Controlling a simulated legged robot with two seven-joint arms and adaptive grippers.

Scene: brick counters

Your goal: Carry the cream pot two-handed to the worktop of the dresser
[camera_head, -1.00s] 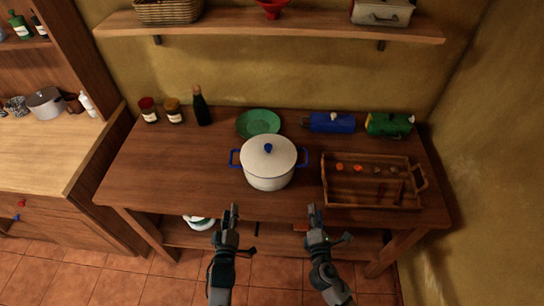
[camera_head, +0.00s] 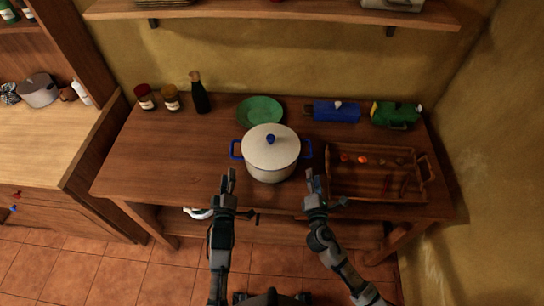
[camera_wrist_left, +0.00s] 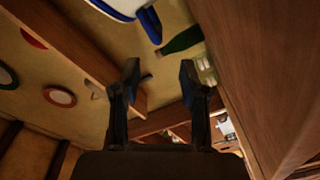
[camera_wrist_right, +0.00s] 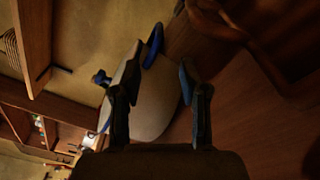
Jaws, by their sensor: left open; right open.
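The cream pot (camera_head: 271,160) stands upright with its lid on the table (camera_head: 160,160). It has a blue knob and blue side handles, a left handle (camera_head: 236,149) and a right handle (camera_head: 307,149). My left gripper (camera_head: 228,180) is open and empty, in front of the pot's left side. My right gripper (camera_head: 316,180) is open and empty, in front of its right side. Both are apart from the handles. Part of the pot shows in the left wrist view (camera_wrist_left: 122,6) and in the right wrist view (camera_wrist_right: 158,100). The dresser's worktop (camera_head: 50,145) is at the far left.
A wooden tray (camera_head: 375,192) with small items lies right of the pot. A green plate (camera_head: 260,110) lies behind it. Two jars, a dark bottle (camera_head: 199,95), a blue object (camera_head: 335,111) and a green object (camera_head: 396,114) line the back.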

